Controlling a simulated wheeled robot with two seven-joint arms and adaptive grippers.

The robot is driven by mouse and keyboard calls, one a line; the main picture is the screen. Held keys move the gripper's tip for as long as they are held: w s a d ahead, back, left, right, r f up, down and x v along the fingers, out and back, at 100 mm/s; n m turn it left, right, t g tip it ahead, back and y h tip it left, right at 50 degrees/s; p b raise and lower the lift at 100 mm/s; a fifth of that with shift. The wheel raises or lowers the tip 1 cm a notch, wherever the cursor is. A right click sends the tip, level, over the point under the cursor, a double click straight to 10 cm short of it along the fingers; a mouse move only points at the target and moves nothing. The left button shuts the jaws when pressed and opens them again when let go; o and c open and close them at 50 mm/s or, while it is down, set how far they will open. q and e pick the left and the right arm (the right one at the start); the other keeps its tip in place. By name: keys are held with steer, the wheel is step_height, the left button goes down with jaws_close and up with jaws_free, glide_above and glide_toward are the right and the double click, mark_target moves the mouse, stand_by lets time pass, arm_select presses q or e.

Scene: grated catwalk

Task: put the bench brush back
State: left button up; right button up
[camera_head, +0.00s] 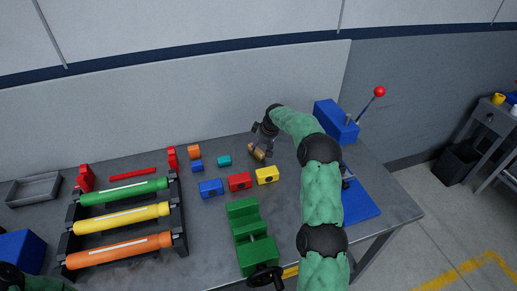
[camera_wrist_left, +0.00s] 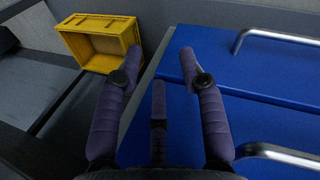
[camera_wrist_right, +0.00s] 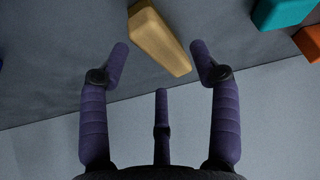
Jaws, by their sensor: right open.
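A tan, wood-coloured piece that looks like the bench brush (camera_head: 258,153) lies on the grey bench near the back wall. In the right wrist view this tan piece (camera_wrist_right: 160,38) lies just beyond and partly between the fingertips; I see no bristles. My right gripper (camera_head: 262,143) is open above it, pointing down, with no visible grip on it. In the right wrist view its fingers (camera_wrist_right: 159,50) are spread apart. My left gripper (camera_wrist_left: 159,58) is open and empty above a blue drawer unit (camera_wrist_left: 255,90) with metal handles. Only part of my left arm shows in the head view.
Red, yellow and blue blocks (camera_head: 239,181) stand left of my right arm, behind a green vise (camera_head: 247,235). Coloured rollers (camera_head: 122,217) sit in a black rack. A blue press (camera_head: 336,120) with a red-knobbed lever stands right. A yellow bin (camera_wrist_left: 98,43) is beside the drawers.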

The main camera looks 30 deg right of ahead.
steer(key=p+v, duration=0.1)
steer(key=v, duration=0.7)
steer(key=shift+r, duration=0.1)
